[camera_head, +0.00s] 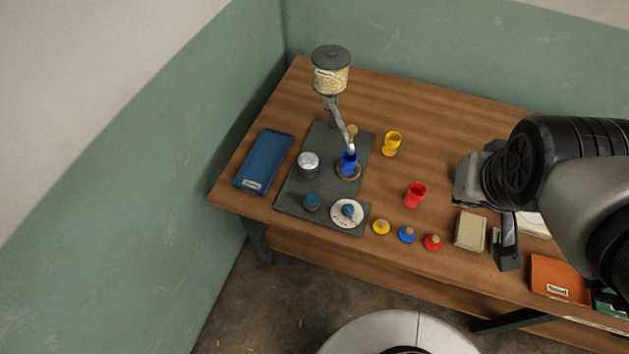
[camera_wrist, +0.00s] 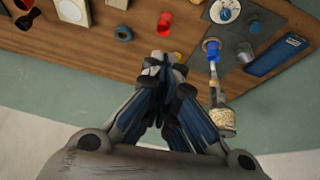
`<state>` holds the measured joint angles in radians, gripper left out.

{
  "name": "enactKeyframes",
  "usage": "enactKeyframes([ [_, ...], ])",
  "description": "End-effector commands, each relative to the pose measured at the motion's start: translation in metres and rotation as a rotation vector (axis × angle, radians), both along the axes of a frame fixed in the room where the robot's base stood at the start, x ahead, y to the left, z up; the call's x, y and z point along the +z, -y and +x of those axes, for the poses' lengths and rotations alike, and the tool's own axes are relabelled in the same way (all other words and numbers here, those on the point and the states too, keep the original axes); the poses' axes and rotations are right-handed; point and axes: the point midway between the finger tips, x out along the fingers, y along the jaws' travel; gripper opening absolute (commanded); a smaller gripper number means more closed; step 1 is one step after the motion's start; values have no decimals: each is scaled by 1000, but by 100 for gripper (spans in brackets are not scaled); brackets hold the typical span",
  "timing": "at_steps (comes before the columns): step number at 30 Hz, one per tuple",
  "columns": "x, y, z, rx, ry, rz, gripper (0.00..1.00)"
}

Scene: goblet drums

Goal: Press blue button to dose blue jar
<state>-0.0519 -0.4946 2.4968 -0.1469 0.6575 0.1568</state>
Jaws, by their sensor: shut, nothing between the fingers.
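The blue jar (camera_head: 348,165) stands upright on a round wooden base under the dispenser's spout; it also shows in the wrist view (camera_wrist: 212,50). A small blue button-like knob (camera_head: 312,201) sits on the dark board's front left (camera_wrist: 255,27). A white dial (camera_head: 338,219) with a blue centre is right of it. The dispenser (camera_head: 331,78) has a clear hopper of pale pieces and a grey lid. My gripper (camera_wrist: 160,60) is shut and empty, above the table, right of the board in the head view and apart from the button and jar. Arm parts partly hide it there.
A yellow goblet (camera_head: 392,143) and red cup (camera_head: 415,194) stand between board and arm. Yellow, blue and red lids (camera_head: 406,235) lie near the front edge. A metal cylinder (camera_head: 308,165) stands on the board; a blue tray (camera_head: 263,162) lies left. The table's back right is clear.

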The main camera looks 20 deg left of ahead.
Motion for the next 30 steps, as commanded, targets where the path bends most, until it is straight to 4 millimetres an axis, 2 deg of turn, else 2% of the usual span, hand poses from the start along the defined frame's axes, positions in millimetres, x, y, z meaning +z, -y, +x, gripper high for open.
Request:
enactKeyframes([
  [1,-5,-4,24,11,8,-9,0],
  [3,-14,-14,59,32,46,-14,0],
  [6,-33,-37,104,81,95,6,0],
  [9,-60,-70,140,146,129,55,0],
  [12,-94,-111,163,220,145,134,0],
  [16,-142,-171,171,314,131,276,0],
  [21,-193,-233,151,397,68,465,0],
  [25,-215,-260,134,426,26,564,0],
  [30,-224,-272,125,438,5,613,0],
])
